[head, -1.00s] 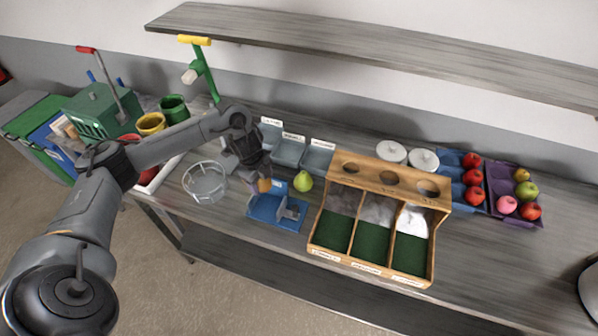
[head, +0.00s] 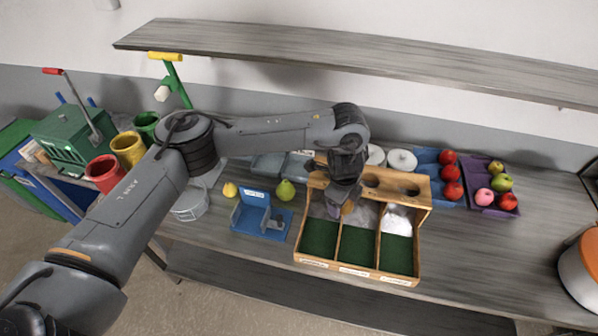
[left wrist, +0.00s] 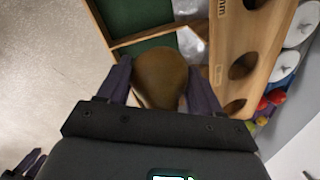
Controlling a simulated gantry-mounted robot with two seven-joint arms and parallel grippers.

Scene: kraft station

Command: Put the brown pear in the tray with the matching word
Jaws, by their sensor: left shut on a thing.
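My left gripper (head: 342,210) is shut on the brown pear (left wrist: 160,76), which sits between its fingers in the left wrist view. In the head view the pear is mostly hidden by the gripper. The gripper is above the wooden tray (head: 300,232), near its back middle. This tray has three green-floored compartments and a label on each front edge; I cannot read them in the head view. In the left wrist view, lettering ending in "mn" shows on its wooden rack (left wrist: 228,60).
A green pear (head: 285,190) and a yellow fruit (head: 229,190) are beside a blue stand (head: 252,216). Grey bins (head: 268,165) are behind. Blue (head: 428,172) and purple (head: 476,205) fruit trays stand at the right. The counter right of the wooden tray is clear.

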